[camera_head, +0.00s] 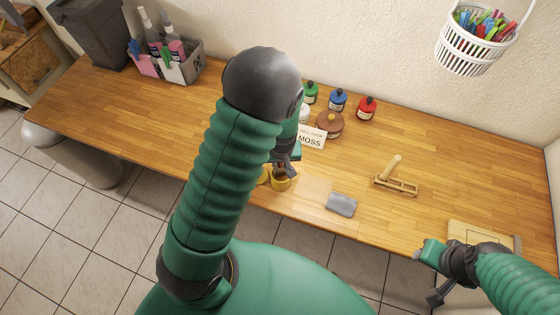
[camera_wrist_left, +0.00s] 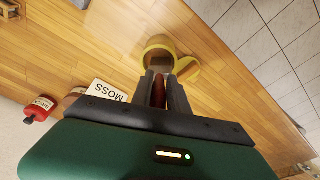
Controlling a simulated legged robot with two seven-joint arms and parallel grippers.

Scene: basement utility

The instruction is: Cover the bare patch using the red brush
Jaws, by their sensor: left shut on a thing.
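My left gripper (camera_head: 286,166) is over the front of the wooden worktop and partly hidden by my own arm. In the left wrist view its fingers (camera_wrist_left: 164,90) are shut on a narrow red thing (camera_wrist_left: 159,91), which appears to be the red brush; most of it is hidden. A yellow cup (camera_wrist_left: 160,51) is just beyond the fingertips, and the cup (camera_head: 281,184) also shows below the gripper in the head view. My right gripper (camera_head: 428,274) is at the lower right, by a pale wooden panel (camera_head: 465,232); its jaw gap is unclear. I cannot make out a bare patch.
A MOSS card (camera_head: 311,137) stands by a round brown object (camera_head: 330,124) and green, blue and red bottles (camera_head: 367,108). A grey block (camera_head: 341,204) and a wooden stand (camera_head: 396,184) are to the right. A caddy (camera_head: 183,67) stands back left. The worktop's right-back area is clear.

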